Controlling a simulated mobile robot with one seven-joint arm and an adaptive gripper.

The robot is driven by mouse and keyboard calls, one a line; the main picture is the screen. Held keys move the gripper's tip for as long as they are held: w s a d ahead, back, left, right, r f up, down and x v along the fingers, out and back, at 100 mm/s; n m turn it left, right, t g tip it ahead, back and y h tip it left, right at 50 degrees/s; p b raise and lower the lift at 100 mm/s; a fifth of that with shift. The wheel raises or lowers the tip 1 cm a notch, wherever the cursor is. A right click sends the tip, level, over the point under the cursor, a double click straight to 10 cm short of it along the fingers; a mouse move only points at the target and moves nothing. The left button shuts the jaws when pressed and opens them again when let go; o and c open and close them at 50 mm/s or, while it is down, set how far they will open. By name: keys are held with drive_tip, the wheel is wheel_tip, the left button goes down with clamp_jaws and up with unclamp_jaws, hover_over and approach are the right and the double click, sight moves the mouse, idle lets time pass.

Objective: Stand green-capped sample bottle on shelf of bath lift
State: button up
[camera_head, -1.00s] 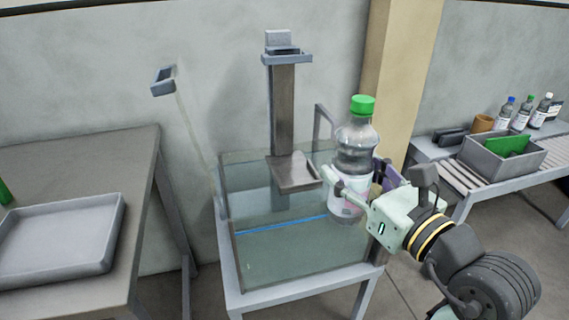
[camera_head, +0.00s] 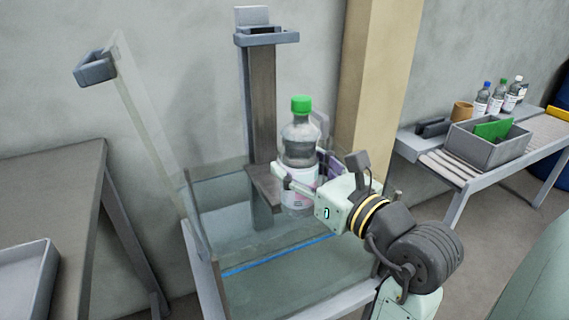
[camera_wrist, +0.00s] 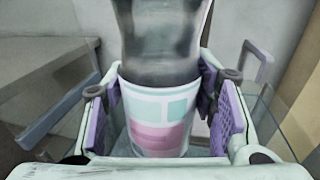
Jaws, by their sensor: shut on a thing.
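The green-capped sample bottle (camera_head: 300,145) is clear with a white and pink label and stands upright in my gripper (camera_head: 301,178). The gripper is shut on the bottle around its label; the wrist view also shows the bottle (camera_wrist: 158,100) between the purple pads of my gripper (camera_wrist: 160,115). The bath lift (camera_head: 261,110) is a dark upright column with a small flat shelf (camera_head: 266,188) low on it. In the head view the bottle overlaps the right end of the shelf. I cannot tell whether its base, partly hidden by the gripper, touches the shelf.
The glass bath (camera_head: 240,240) with a blue line stands below the lift, its clear lid (camera_head: 150,140) raised at the left. A table with a grey tray (camera_head: 25,285) is at left. A bench at right holds a grey bin (camera_head: 487,148) and several bottles. A tan pillar (camera_head: 375,90) stands behind.

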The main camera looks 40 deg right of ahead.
drive_tip(key=shift+w+d+f+p, duration=0.4)
drive_tip(key=shift+w+d+f, duration=0.5)
drive_tip(key=shift+w, duration=0.9)
drive_tip(key=shift+w+d+f+p, duration=0.55)
drive_tip(key=shift+w+d, duration=0.5)
drive_tip(key=shift+w, duration=0.7)
drive_tip(key=shift+w+d+f+p, duration=0.3)
drive_tip(key=shift+w+d+f, duration=0.65)
drive_tip(key=shift+w, duration=0.85)
drive_tip(key=shift+f, duration=0.15)
drive_tip(key=o, duration=1.6)
drive_tip(key=shift+d, duration=0.1)
drive_tip(key=shift+o, duration=0.2)
drive_tip(key=shift+r, duration=0.2)
drive_tip(key=s+b, duration=0.3)
drive_tip(key=s, duration=0.9)
drive_tip(key=shift+a, duration=0.25)
